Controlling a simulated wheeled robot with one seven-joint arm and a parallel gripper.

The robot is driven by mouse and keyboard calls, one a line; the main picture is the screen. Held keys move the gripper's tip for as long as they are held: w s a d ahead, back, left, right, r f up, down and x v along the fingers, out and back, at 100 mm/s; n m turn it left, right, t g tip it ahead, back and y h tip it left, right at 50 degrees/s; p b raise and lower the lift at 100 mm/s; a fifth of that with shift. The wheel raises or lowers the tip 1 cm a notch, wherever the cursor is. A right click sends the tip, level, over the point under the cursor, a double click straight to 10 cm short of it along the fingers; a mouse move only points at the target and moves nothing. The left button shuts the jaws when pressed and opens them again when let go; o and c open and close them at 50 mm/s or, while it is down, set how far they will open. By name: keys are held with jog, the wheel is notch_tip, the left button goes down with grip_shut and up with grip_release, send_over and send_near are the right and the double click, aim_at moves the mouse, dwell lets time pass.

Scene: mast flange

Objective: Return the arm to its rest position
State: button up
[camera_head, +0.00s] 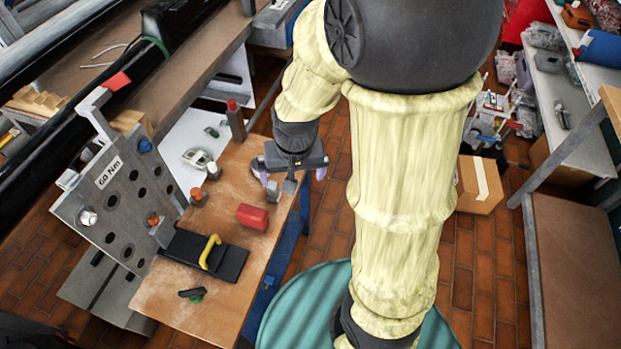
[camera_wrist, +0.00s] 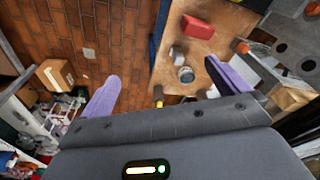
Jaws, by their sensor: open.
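My gripper (camera_head: 292,176) is open, with its two purple fingers spread apart. It hangs above the right edge of the wooden workbench (camera_head: 165,295), and nothing shows between its fingers. In the wrist view my gripper (camera_wrist: 162,72) has floor tiles and the bench edge below it. My arm is bent, its pale-covered links running from the lower right up to a dark joint and down to the gripper. Two small grey pieces (camera_head: 272,190) are below the fingers in the head view; they also show in the wrist view (camera_wrist: 185,75).
A grey flange plate (camera_head: 120,185) marked "60 Nm" stands tilted at the bench's left. A red block (camera_head: 252,217) and a black tool tray (camera_head: 190,252) with a yellow handle lie on the bench. A cardboard box (camera_head: 480,185) stands on the floor. Shelves line the right.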

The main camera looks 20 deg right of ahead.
jog(key=s+d, duration=0.1)
jog(key=s+d+r+n, duration=0.1)
jog(key=s+n, duration=0.1)
jog(key=s, duration=0.1)
jog(key=shift+d+r+t, duration=0.2)
jog(key=shift+d+t, duration=0.2)
jog(key=w+p+v, duration=0.1)
jog(key=p+v, duration=0.5)
jog(key=p, duration=0.1)
jog(key=shift+r, duration=0.55)
jog(key=shift+w+f, duration=0.1)
